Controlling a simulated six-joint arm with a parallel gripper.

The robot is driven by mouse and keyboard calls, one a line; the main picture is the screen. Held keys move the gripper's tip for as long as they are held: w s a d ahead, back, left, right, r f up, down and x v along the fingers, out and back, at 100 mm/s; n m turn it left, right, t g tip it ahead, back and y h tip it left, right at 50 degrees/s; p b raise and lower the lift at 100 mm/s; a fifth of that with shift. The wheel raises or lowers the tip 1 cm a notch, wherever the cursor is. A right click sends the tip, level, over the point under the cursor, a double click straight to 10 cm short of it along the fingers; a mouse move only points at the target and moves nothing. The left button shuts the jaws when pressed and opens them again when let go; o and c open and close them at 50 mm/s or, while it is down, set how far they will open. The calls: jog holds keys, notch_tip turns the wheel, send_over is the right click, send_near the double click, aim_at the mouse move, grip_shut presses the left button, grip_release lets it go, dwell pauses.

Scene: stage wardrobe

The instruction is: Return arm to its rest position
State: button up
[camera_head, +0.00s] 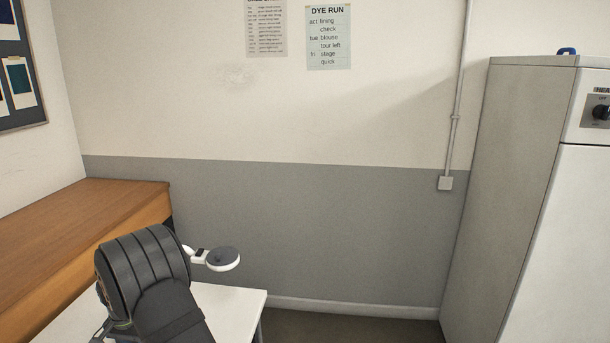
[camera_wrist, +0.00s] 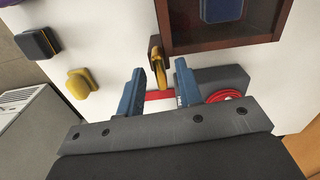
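My gripper (camera_wrist: 161,74) shows in the wrist view with its two blue fingers apart, over a white table (camera_wrist: 112,52). A yellow and dark upright piece (camera_wrist: 157,62) shows between and beyond the fingertips; I cannot tell whether it touches them. A red strip (camera_wrist: 158,95) lies lower between the fingers. In the head view the gripper itself cannot be made out.
A brown-rimmed tray (camera_wrist: 218,44) holding a blue item lies at top right. A yellow block (camera_wrist: 82,84), a dark block (camera_wrist: 38,42) and a red round piece (camera_wrist: 224,96) are nearby. In the head view, a wooden counter (camera_head: 90,215) and grey cabinet (camera_head: 510,180) flank open floor.

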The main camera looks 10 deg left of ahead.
jog(key=n, duration=0.4)
jog(key=shift+n, duration=2.6)
jog(key=o, duration=0.7)
notch_tip(320, 180, up, 17)
jog(key=n, duration=0.9)
notch_tip(320, 180, down, 17)
jog(key=shift+c, duration=0.3)
